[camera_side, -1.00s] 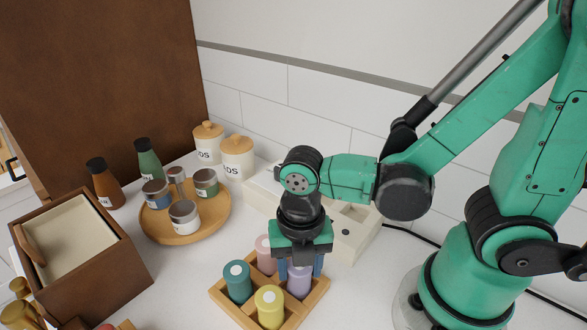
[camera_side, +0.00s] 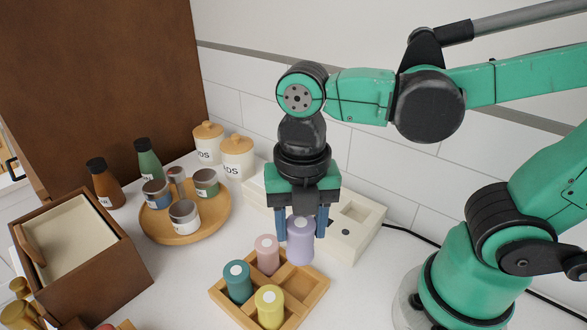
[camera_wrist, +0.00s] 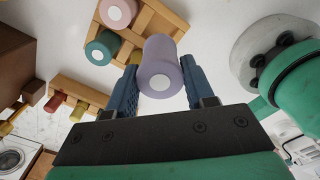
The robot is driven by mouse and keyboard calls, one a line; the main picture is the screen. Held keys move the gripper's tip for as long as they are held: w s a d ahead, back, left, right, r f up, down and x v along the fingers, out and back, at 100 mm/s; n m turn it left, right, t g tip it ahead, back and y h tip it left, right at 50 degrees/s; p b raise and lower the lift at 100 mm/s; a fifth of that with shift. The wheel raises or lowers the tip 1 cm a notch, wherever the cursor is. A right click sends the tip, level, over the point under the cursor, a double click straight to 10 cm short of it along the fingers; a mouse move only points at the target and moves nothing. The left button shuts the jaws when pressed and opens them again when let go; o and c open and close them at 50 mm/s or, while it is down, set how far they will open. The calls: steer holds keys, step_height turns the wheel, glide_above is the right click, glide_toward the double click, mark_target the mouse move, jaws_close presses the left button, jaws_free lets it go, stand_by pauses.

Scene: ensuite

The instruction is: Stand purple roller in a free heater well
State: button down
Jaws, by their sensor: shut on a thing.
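The purple roller (camera_side: 300,241) is upright between the blue fingers of my gripper (camera_side: 302,226), which is shut on it and holds it above the wooden tray (camera_side: 317,290). In the wrist view the purple roller (camera_wrist: 160,68) sits between both fingers of my gripper (camera_wrist: 160,88). The white heater (camera_side: 352,236) stands behind the tray, against the wall. One square well (camera_side: 356,211) at its right end looks empty; my gripper hides part of the heater, so I cannot tell about other wells.
A teal roller (camera_side: 237,282), a pink roller (camera_side: 267,254) and a yellow roller (camera_side: 269,306) stand in the tray. A round wooden board (camera_side: 215,222) with several jars is left of the heater. A brown box (camera_side: 80,256) stands at the left. A black cable (camera_side: 410,233) runs right.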

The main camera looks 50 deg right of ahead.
mark_target(300, 222)
step_height(300, 222, up, 10)
steer(key=d+r+m, duration=0.3)
steer(key=d+m, duration=1.3)
steer(key=m, duration=0.2)
step_height(300, 222, down, 20)
steer(key=shift+s+d+r, duration=0.15)
steer(key=shift+r, duration=0.05)
steer(key=shift+c, duration=1.6)
jaws_free()
steer(key=shift+f, duration=0.1)
